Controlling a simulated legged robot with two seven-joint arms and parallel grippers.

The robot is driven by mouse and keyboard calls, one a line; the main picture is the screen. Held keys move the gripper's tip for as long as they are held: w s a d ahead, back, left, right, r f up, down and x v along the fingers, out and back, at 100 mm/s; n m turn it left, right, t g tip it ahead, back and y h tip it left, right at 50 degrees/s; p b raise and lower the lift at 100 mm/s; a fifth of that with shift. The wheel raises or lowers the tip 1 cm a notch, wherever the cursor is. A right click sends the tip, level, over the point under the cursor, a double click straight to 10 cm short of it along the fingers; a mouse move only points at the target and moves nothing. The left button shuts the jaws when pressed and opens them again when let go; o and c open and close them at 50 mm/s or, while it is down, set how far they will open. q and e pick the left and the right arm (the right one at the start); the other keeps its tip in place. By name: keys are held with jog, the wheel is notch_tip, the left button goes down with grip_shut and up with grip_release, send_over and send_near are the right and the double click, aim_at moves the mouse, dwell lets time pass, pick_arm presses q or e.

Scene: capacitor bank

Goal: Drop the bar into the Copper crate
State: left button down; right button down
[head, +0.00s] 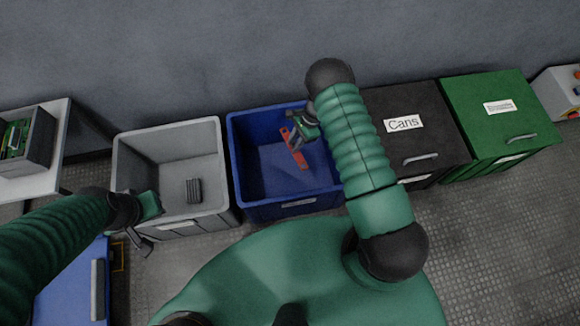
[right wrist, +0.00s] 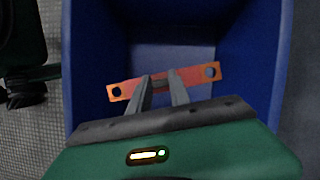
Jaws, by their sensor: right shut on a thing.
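The bar is a flat orange-copper strip with a hole near each end. It shows in the head view (head: 295,148) and in the right wrist view (right wrist: 122,90). My right gripper (right wrist: 161,82) is shut on the middle of the bar and holds it over the open blue crate (head: 236,150). The crate's blue walls surround the bar in the right wrist view (right wrist: 95,60). The crate's front label is too small to read. My left gripper (head: 143,232) is by the front of the grey crate; its jaw state is unclear.
The grey crate (head: 130,160) left of the blue one holds a dark ribbed block (head: 194,190). A black bin labelled Cans (head: 400,150) and a green lidded bin (head: 500,125) stand to the right. A table with a box (head: 25,140) is at far left.

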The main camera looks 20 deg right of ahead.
jog(key=shift+a+r, duration=0.1)
jog(key=shift+r, duration=0.05)
jog(key=c, duration=1.1)
grip_release()
jog(key=p+v, duration=0.5)
jog(key=v, duration=1.1)
jog(key=shift+d+r, duration=0.2)
jog(key=shift+r, duration=0.15)
